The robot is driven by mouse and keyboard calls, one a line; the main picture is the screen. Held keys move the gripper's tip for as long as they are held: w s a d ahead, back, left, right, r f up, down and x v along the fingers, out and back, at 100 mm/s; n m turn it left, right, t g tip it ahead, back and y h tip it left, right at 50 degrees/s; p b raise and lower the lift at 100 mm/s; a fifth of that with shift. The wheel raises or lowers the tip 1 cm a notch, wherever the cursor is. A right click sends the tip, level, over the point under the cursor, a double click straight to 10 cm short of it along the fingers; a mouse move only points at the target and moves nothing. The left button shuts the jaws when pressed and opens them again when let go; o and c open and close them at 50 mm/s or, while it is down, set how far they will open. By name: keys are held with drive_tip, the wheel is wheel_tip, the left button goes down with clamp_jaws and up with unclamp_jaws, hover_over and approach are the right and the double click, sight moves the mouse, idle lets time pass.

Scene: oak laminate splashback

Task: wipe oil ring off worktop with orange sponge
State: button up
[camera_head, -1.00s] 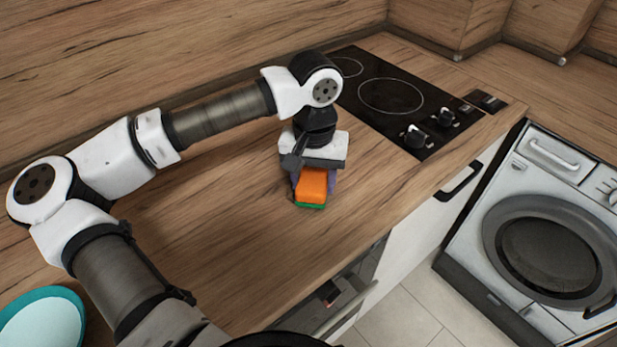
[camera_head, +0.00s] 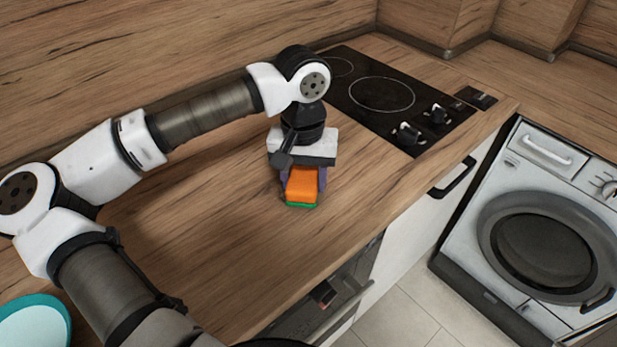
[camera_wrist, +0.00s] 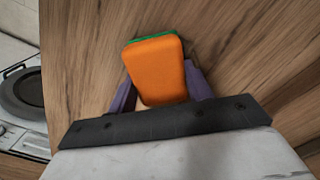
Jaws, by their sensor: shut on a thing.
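The orange sponge (camera_head: 302,185) has a green scouring layer on its underside. My gripper (camera_head: 304,182) is shut on it, with a purple finger on each side, over the middle of the wooden worktop (camera_head: 225,200). In the wrist view the sponge (camera_wrist: 158,68) sits between the fingers of my gripper (camera_wrist: 160,88), its green edge at the far end. The sponge is at or close to the worktop surface; I cannot tell whether it touches. No oil ring can be made out in either view; the sponge and gripper hide part of the surface.
A black hob (camera_head: 385,95) with knobs lies behind and right of the gripper. A teal-rimmed plate (camera_head: 40,318) is at the lower left. A washing machine (camera_head: 545,235) stands at the right, beyond the worktop's front edge. Worktop around the sponge is clear.

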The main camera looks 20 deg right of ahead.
drive_tip(key=shift+w+a+f+b, duration=0.15)
drive_tip(key=shift+w+a+b, duration=0.2)
drive_tip(key=shift+a, duration=0.3)
drive_tip(key=shift+w+a+b, duration=0.15)
drive_tip(key=shift+w+a, duration=0.05)
drive_tip(key=shift+a, duration=0.3)
drive_tip(key=shift+w+a+b, duration=0.15)
drive_tip(key=shift+w+a, duration=0.05)
drive_tip(key=shift+a, duration=0.3)
drive_tip(key=shift+s+d+b, duration=0.2)
drive_tip(key=shift+s+d, duration=0.05)
drive_tip(key=shift+d, duration=0.35)
drive_tip(key=shift+s+d+b, duration=0.15)
drive_tip(key=shift+s+d, duration=0.15)
drive_tip(key=shift+d, duration=0.3)
drive_tip(key=shift+s+d+b, duration=0.2)
drive_tip(key=shift+s+d, duration=0.05)
drive_tip(key=shift+d, duration=0.35)
drive_tip(key=shift+d, duration=0.1)
drive_tip(key=shift+s+d+b, duration=0.35)
drive_tip(key=shift+s+d, duration=0.05)
drive_tip(key=shift+d, duration=0.25)
drive_tip(key=shift+a, duration=0.1)
drive_tip(key=shift+w+a, duration=0.45)
drive_tip(key=shift+a, duration=0.35)
drive_tip(key=shift+a, duration=0.1)
